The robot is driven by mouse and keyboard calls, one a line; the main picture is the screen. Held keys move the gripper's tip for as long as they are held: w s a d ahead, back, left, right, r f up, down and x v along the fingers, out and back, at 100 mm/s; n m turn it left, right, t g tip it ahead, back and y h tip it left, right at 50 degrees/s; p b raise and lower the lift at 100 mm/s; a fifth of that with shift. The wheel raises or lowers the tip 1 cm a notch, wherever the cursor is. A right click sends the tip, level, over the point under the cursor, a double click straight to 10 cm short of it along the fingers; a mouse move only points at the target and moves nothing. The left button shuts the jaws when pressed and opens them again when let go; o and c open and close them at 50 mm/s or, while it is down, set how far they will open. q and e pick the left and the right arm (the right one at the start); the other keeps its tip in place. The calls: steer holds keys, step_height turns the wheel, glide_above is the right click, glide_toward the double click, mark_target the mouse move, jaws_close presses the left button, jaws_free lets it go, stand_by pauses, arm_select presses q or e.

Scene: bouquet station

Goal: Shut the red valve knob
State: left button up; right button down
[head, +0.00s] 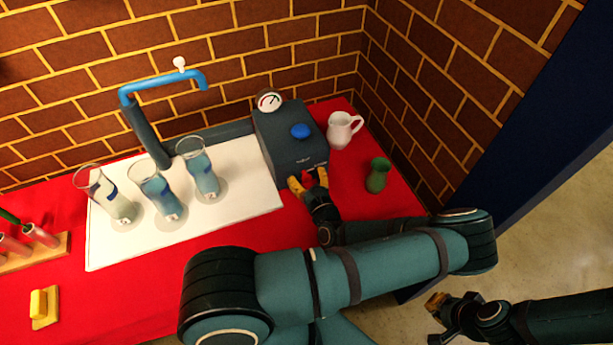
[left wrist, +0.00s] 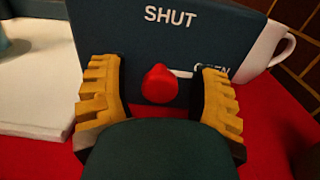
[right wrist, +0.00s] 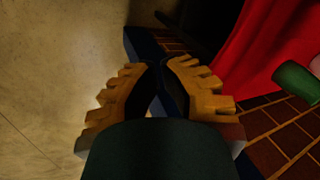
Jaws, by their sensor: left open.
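The red valve knob (left wrist: 160,85) shows in the left wrist view on the front of a dark grey box (head: 285,138). The box has the word SHUT above the knob and a partly covered OPEN label to its right. A white mark runs from the knob toward the OPEN side. My left gripper (head: 308,178) is open at the box front, one finger on each side of the knob, with visible gaps.
A blue knob (head: 301,130) and a gauge (head: 269,102) are on the box. A white jug (head: 341,131) and green vase (head: 378,175) stand right of it. Several glasses (head: 203,172) stand left on a white board (head: 245,190) by a blue tap (head: 163,82).

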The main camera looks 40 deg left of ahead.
arm_select(q)
jaws_close()
